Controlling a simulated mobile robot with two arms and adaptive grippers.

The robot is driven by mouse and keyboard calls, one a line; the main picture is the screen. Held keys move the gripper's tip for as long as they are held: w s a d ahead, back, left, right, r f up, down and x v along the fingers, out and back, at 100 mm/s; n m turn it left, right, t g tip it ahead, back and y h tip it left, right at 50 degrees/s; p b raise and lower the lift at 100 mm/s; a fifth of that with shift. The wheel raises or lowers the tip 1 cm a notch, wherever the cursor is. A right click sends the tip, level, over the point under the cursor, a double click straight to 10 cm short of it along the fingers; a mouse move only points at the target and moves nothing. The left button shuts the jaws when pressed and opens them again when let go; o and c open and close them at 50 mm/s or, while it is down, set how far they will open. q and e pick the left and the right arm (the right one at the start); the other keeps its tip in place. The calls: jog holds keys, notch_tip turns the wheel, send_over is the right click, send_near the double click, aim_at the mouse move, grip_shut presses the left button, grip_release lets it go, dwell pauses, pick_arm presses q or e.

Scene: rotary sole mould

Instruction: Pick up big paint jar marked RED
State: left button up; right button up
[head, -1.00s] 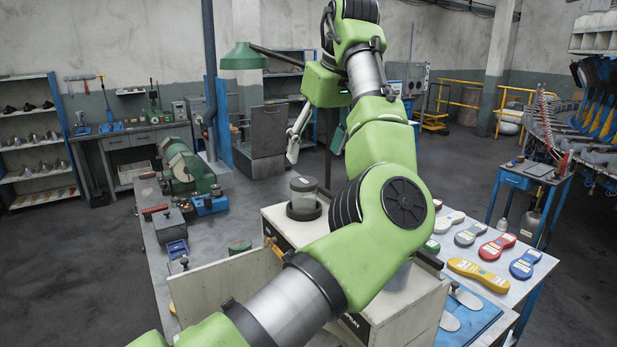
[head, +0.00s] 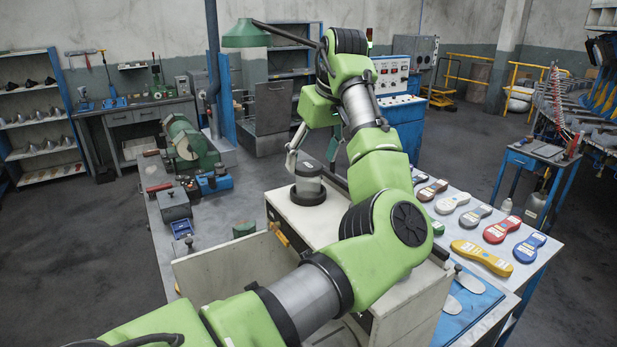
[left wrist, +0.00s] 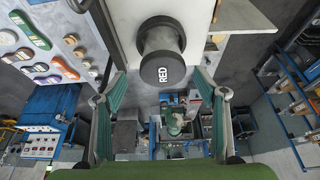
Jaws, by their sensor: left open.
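The big paint jar (head: 308,182) stands upright on the top of a pale cabinet in the head view, light-bodied with a dark lid and a dark base. In the left wrist view its black lid (left wrist: 162,69) faces the camera and reads RED in white letters. My left gripper (head: 312,158) is open, its fingers pointing down at the jar's top. In the left wrist view the two fingers of this gripper (left wrist: 160,82) are spread to either side, with the jar between and beyond their tips. I cannot tell whether a finger touches it. My right gripper is not in view.
The pale cabinet (head: 285,210) has an open door panel (head: 235,265) at its front. Green and blue machines (head: 190,145) stand on the workbench to the left. Several coloured soles (head: 482,258) lie on the table to the right. My left arm hides part of the cabinet top.

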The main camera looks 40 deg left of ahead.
aim_at(309, 166)
pick_arm(q)
jog(key=p+x, duration=0.2)
jog(key=x, duration=0.1)
jog(key=shift+s+f, duration=0.1)
jog(key=shift+s, duration=0.2)
jog(key=shift+w+a+f, duration=0.15)
jog(key=shift+a+f, duration=0.05)
jog(key=shift+f, duration=0.25)
jog(key=shift+d+r, duration=0.1)
jog(key=c, duration=1.4)
jog(key=shift+o, duration=0.2)
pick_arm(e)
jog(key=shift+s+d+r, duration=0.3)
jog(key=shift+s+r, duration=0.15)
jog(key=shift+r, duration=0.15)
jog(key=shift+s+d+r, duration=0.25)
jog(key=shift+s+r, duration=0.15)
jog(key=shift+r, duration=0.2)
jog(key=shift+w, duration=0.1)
